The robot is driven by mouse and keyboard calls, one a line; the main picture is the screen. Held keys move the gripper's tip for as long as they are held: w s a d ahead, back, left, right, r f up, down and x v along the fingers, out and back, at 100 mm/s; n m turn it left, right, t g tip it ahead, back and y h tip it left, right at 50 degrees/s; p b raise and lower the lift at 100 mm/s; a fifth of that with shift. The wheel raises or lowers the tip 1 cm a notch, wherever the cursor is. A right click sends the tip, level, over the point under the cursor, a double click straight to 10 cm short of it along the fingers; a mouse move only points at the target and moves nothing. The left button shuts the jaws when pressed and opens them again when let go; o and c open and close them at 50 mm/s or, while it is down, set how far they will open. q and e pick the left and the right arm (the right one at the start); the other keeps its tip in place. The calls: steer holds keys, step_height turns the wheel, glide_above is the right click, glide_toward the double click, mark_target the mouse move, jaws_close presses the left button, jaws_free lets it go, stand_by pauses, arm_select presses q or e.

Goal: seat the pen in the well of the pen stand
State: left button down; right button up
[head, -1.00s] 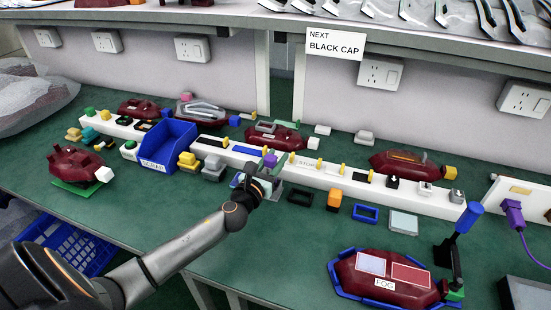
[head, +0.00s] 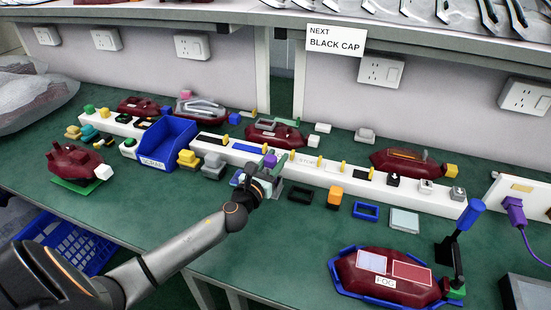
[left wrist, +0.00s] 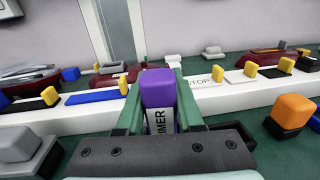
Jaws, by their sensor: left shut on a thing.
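My left gripper (head: 264,178) reaches over the bench beside the long white rail. In the left wrist view its two green fingers are closed on the sides of a purple-topped block (left wrist: 158,88) with a white label ending in "MMER". The purple top (head: 270,159) also shows in the head view; its lower end is hidden. I cannot tell whether this piece is the pen. My right gripper is not in view.
The white rail (head: 330,173) carries yellow pegs and labels. Dark frames, an orange block (head: 335,196) and a blue frame (head: 365,212) lie in front of it. A dark red lamp (head: 390,275) labelled FOG sits in a blue tray. A blue bin (head: 165,143) stands left. The front middle bench is clear.

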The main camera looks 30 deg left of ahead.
arm_select(q)
steer(key=shift+f+b, duration=0.4)
steer(key=shift+f, duration=0.15)
steer(key=shift+c, duration=2.3)
jaws_free()
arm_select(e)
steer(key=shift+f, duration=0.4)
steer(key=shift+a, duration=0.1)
arm_select(q)
steer(key=shift+s+d, duration=0.1)
steer(key=shift+s, duration=0.45)
steer(key=s, duration=0.6)
steer(key=s+d, duration=0.1)
steer(key=s, duration=0.2)
steer(key=shift+s+d, duration=0.1)
steer(key=shift+s, duration=0.3)
steer(key=shift+s+r, duration=0.1)
steer(key=shift+s, duration=0.65)
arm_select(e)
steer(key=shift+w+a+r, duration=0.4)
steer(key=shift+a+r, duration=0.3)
arm_select(q)
steer(key=shift+d, duration=0.1)
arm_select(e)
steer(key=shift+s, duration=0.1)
